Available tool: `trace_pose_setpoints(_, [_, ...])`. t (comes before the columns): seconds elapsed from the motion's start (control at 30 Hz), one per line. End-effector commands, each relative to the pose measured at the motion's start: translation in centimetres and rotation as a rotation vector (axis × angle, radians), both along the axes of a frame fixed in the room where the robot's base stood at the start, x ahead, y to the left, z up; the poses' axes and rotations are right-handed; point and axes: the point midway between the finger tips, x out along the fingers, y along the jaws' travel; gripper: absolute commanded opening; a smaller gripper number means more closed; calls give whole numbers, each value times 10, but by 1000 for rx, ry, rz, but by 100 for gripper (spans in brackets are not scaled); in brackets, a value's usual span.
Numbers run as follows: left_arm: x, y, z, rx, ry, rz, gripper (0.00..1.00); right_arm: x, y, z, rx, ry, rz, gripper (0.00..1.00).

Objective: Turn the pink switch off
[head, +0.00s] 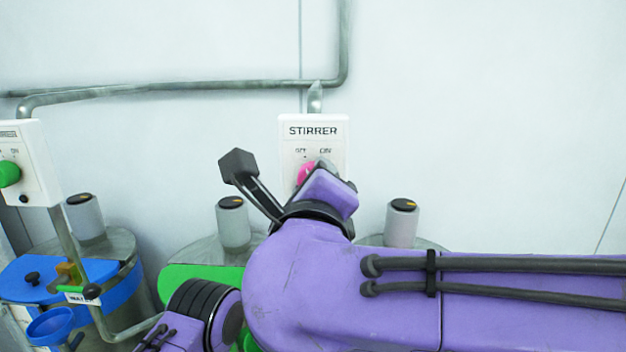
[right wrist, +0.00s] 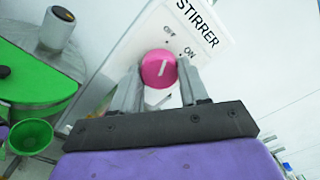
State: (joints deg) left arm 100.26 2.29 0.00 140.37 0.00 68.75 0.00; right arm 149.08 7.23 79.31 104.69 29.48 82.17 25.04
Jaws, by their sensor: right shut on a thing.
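My right gripper (right wrist: 160,72) is shut on the knob, one finger on each side. In the head view, the STIRRER panel (head: 313,132) is on the wall, and the pink switch (head: 304,175) is partly hidden by my right gripper (head: 318,173). My left gripper's fingers do not show.
Another white panel with a green knob (head: 9,173) stands at the left. Below are metal drums with grey black-topped cylinders (head: 233,224), a blue lid (head: 35,278) and a blue funnel (head: 50,326). A green funnel (right wrist: 30,136) shows in the wrist view. A pipe (head: 180,86) crosses the wall.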

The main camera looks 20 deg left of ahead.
Motion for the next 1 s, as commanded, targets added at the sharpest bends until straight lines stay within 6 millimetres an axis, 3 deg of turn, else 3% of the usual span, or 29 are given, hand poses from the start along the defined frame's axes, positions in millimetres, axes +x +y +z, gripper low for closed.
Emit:
trace_pose_setpoints(0.67, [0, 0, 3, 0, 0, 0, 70, 0, 0, 0, -65, -20, 0, 14])
trace_pose_setpoints(0.7, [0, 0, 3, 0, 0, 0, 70, 0, 0, 0, -65, -19, 1, 47])
trace_pose_setpoints(0.77, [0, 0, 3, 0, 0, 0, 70, 0, 0, 0, -65, -19, 1, 67])
trace_pose_setpoints(1.0, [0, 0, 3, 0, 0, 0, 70, 0, 0, 0, -64, -19, 0, 70])
